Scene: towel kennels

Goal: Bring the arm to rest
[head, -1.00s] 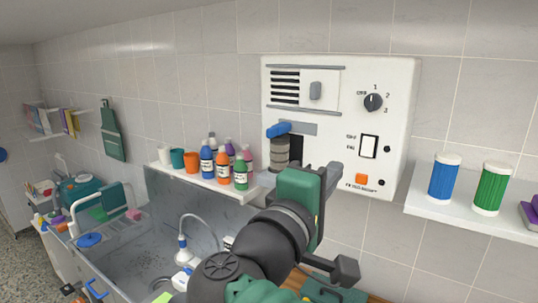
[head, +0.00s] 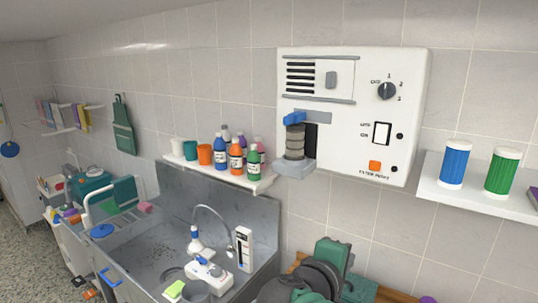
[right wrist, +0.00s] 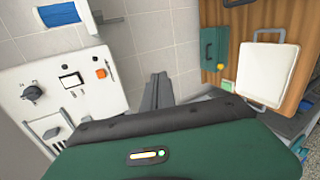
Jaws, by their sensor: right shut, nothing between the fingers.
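My right arm (head: 318,278) is low at the bottom of the head view, below the white wall panel (head: 350,70) and apart from it. Its green and dark grey links show; the fingertips cannot be made out there. In the right wrist view my right gripper (right wrist: 157,88) is shut and empty, its grey fingers together in front of the tiled wall. The panel also shows at the left of that view (right wrist: 85,85). My left gripper is not in view.
The panel carries a dial (head: 387,91), a switch, an orange button and a grey ribbed cylinder (head: 295,142) on a ledge. A bottle shelf (head: 222,175) and steel sink (head: 165,240) are left. A right shelf (head: 475,194) holds blue and green canisters.

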